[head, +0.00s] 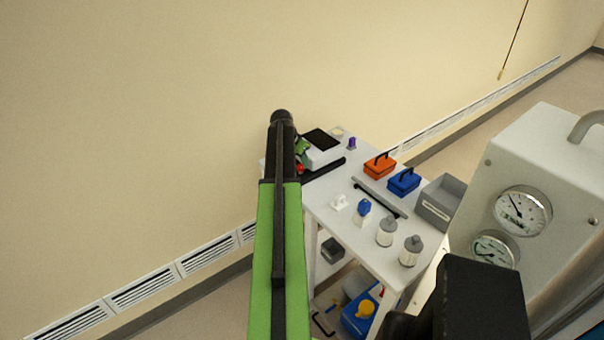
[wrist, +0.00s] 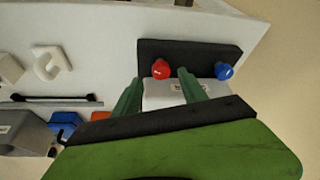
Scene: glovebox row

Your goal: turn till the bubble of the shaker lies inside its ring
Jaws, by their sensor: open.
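The shaker (head: 323,156), a white box with a black top plate, stands at the far left end of the white table. In the wrist view its white body (wrist: 165,96) shows partly between and behind my fingers. A red knob (wrist: 161,69) and a blue knob (wrist: 223,71) stand out at its side, against a dark strip (wrist: 190,48). My gripper (wrist: 160,80) is open, its green fingers either side of the red knob; I cannot tell if they touch it. In the head view my gripper (head: 301,148) is partly hidden by my arm. The bubble and its ring cannot be made out.
The white table (head: 330,212) also bears an orange box (head: 379,167), a blue box (head: 403,183), a grey bin (head: 440,202), white jars (head: 386,232) with grey lids and a blue-topped bottle (head: 362,210). A gauge housing (head: 540,160) stands at right. The wall is close behind.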

